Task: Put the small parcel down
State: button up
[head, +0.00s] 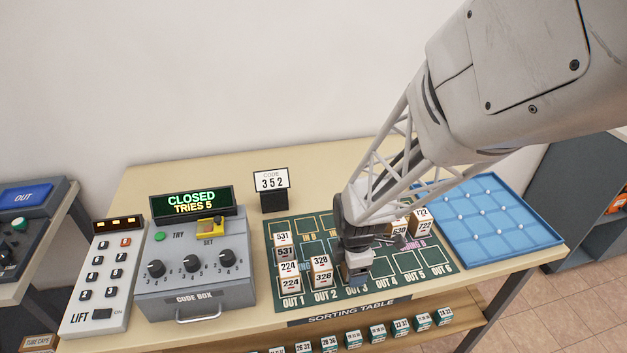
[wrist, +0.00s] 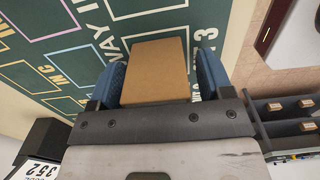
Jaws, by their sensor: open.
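My gripper (head: 352,262) is low over the green sorting mat (head: 437,289), around the front middle slots. In the wrist view, a plain brown small parcel (wrist: 150,72) lies between the blue finger pads of my gripper (wrist: 160,82). The jaws are open, with a slim gap at the right pad. The parcel is by the lettering that ends in 3, near OUT 3. In the head view my gripper mostly hides it, and I cannot tell for certain that its base rests on the mat.
Parcels labelled 531 and 224 (head: 288,267) and 328 (head: 320,270) stand left of my gripper; 722 (head: 422,220) and another stand behind right. A blue tray (head: 540,235) is at the right. The code box (head: 195,265), reading CLOSED, and code sign (head: 271,183) are left.

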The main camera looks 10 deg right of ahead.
jog(key=shift+r, duration=0.1)
notch_tip(320, 180, up, 12)
jog(key=shift+r, duration=0.1)
dwell(0.8)
dwell(0.6)
jog(key=s+a+r+m+t, duration=0.1)
jog(key=s+r+m+t, duration=0.1)
jog(key=s+r+m, duration=1)
jog(key=r+m, duration=0.1)
jog(key=m, duration=0.5)
jog(key=shift+a+t, duration=0.3)
jog(key=shift+a, duration=0.1)
